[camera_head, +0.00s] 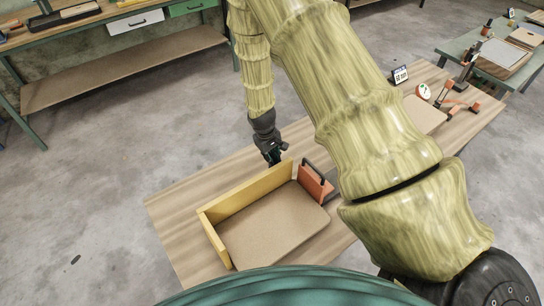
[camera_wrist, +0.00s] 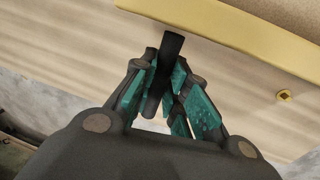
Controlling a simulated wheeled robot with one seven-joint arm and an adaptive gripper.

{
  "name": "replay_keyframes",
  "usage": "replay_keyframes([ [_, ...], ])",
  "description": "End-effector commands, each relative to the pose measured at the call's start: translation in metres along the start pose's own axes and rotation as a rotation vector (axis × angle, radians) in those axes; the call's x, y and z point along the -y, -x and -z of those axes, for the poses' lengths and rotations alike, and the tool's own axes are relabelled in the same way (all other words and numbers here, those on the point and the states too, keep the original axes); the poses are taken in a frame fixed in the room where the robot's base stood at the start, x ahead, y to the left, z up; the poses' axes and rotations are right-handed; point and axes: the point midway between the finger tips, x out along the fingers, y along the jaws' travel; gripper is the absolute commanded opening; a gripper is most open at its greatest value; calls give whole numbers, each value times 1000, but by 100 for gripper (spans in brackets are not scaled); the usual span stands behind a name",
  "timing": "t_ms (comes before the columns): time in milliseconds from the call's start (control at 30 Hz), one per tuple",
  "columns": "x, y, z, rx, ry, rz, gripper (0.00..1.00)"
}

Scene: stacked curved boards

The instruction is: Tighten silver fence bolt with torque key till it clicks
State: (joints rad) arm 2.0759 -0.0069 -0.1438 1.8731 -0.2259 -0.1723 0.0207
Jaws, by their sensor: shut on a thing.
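No silver bolt can be made out; the key's tip is partly hidden.
The fence stands around a brown board (camera_head: 270,232) on the wooden table (camera_head: 170,215). An orange block with a black handle (camera_head: 315,182) stands at its right. A dial gauge (camera_head: 423,91) and a small display (camera_head: 401,76) stand farther along the table.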

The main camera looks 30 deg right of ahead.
Motion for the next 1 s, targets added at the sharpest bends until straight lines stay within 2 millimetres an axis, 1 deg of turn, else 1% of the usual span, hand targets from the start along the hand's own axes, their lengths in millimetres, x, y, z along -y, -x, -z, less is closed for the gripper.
replay_keyframes([
  [267,0,-1,0,0,0,0,0],
  [1000,2,-13,0,0,0,0,0],
])
